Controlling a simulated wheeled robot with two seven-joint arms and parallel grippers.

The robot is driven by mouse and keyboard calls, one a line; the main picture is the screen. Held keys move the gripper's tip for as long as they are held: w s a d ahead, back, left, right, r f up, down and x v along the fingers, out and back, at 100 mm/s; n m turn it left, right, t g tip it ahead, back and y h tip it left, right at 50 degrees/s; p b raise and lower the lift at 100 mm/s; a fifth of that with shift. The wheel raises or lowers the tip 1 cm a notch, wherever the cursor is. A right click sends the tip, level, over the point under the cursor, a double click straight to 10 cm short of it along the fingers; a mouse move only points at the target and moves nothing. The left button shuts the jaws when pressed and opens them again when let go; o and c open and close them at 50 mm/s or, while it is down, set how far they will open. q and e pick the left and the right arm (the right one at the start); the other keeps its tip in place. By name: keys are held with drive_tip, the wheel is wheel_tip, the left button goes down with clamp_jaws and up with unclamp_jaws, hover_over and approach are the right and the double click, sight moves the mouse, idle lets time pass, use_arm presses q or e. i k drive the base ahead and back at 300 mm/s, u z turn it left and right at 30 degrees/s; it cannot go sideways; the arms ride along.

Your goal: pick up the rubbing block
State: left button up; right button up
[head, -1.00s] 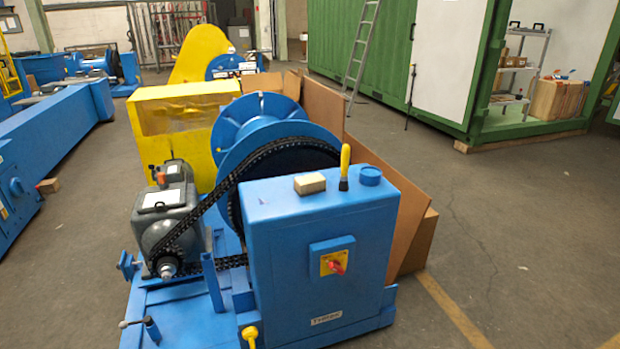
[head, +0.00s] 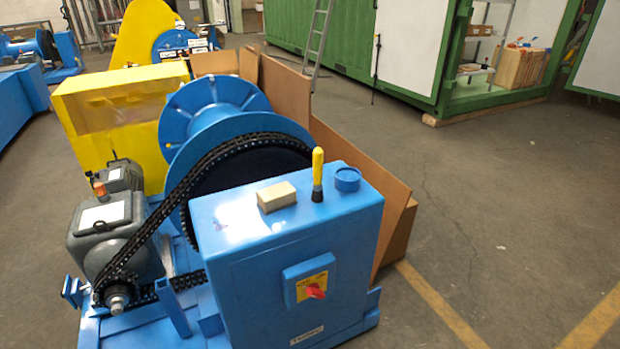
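Neither of my grippers shows in the head view.
A blue round cap (head: 347,179) sits at the top's right end. A red switch (head: 315,291) is on the cabinet front. A black chain (head: 190,190) runs from the grey motor (head: 115,235) around the blue drum behind. Cardboard panels (head: 350,185) stand behind right. Open floor lies to the right.

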sight(278, 196)
drive_tip(key=u, duration=0.35)
drive_tip(key=i, duration=1)
drive_tip(key=u, duration=0.55)
